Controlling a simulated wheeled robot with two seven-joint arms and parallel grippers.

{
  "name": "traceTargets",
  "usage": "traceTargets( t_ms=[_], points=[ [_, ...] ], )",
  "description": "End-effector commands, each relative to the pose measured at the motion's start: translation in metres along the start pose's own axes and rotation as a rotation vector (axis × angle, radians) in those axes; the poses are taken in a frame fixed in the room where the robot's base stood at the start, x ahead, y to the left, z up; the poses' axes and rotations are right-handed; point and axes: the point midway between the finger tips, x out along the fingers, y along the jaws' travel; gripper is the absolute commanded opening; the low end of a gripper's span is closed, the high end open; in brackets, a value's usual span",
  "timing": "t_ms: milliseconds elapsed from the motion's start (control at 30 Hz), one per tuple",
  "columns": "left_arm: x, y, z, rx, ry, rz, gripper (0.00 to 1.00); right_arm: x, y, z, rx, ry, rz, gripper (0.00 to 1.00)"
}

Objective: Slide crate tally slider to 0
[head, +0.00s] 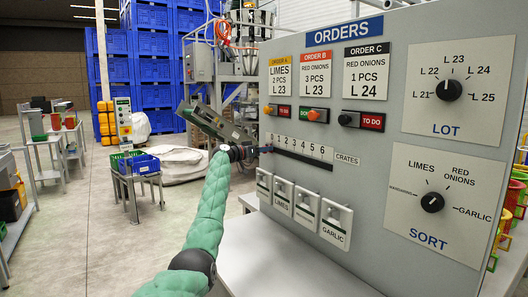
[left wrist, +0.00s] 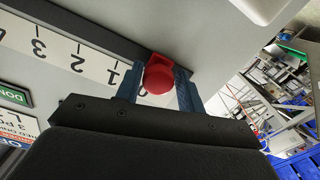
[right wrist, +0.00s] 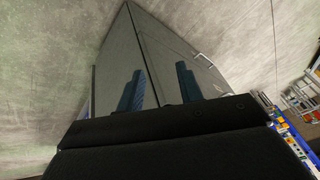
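The crate tally slider is a red knob (left wrist: 158,75) on a dark slot, seen in the left wrist view. It is at the 0 end, past the 1, and partly covers the 0 mark. My left gripper (left wrist: 158,85) has one finger on each side of the knob, spread about as wide as my empty right gripper's. Contact with the knob is unclear. In the head view my left gripper (head: 262,150) is at the left end of the scale (head: 300,146) and hides the knob.
The grey panel (head: 375,190) carries order cards, small switches, a LOT dial (head: 448,90) and a SORT dial (head: 432,202). Several white rocker switches (head: 335,222) sit just below the slot. A white table (head: 270,265) stands below the panel. Floor space is open at left.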

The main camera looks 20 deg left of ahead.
Motion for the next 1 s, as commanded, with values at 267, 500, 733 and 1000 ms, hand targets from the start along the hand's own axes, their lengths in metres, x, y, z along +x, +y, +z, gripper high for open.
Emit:
traceTargets(
  t_ms=[267,500,733,1000],
  points=[
    [-0.001,0.000,-0.001,0.001,0.000,0.001,0.52,0.000,0.000,0.001,0.000,-0.002,0.000,0.36],
    [-0.012,-0.002,0.002,0.003,0.000,0.000,0.52,0.003,-0.001,0.000,0.000,0.010,-0.006,0.36],
    [-0.047,-0.003,0.002,0.003,0.000,-0.001,0.52,0.019,-0.011,-0.004,-0.007,0.048,-0.032,0.36],
    [-0.075,-0.003,0.001,0.000,0.000,-0.001,0.52,0.051,-0.007,0.004,-0.004,0.069,-0.030,0.36]
  ],
)
